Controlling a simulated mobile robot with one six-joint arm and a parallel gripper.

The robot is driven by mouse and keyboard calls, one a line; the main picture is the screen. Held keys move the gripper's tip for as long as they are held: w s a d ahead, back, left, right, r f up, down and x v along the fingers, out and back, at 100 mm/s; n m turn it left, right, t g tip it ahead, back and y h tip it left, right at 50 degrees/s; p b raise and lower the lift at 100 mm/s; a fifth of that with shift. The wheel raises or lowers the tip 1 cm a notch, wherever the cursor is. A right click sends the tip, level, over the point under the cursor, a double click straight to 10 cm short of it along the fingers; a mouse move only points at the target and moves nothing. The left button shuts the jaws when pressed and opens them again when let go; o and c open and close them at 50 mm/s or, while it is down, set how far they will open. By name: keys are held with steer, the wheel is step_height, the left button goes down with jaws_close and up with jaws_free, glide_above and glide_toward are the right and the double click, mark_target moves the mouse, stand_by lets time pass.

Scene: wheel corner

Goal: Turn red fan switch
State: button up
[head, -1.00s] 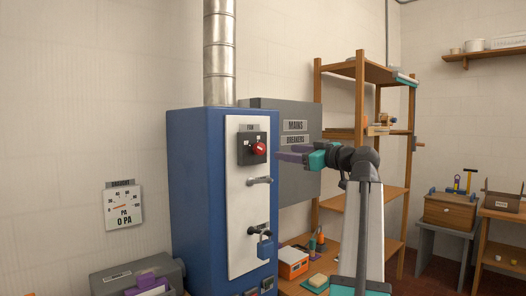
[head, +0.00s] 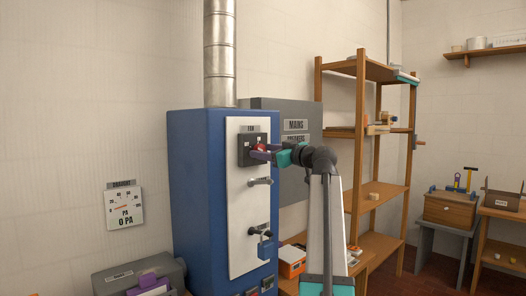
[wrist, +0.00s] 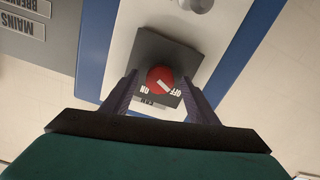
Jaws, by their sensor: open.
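The red fan switch (wrist: 160,80) is a round knob with a pale pointer line on a dark plate (wrist: 167,60) marked ON and OFF. The pointer slants toward the OFF side in the wrist view. In the head view the red knob (head: 258,148) is partly covered by my gripper. My gripper (wrist: 160,88) is open, with its two purple fingers on either side of the knob. I cannot tell whether the fingers touch it. The plate sits on the white front panel (head: 240,200) of the blue cabinet (head: 195,200).
A handle (head: 260,181) and a blue padlock (head: 266,248) stick out below the switch. The grey mains breakers box (head: 293,170) stands right behind the cabinet. A draught gauge (head: 124,206) reads 0 Pa. A wooden shelf (head: 362,150) stands to the right.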

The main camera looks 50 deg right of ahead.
steer(key=shift+w, duration=0.3)
steer(key=shift+c, duration=0.2)
steer(key=c, duration=1)
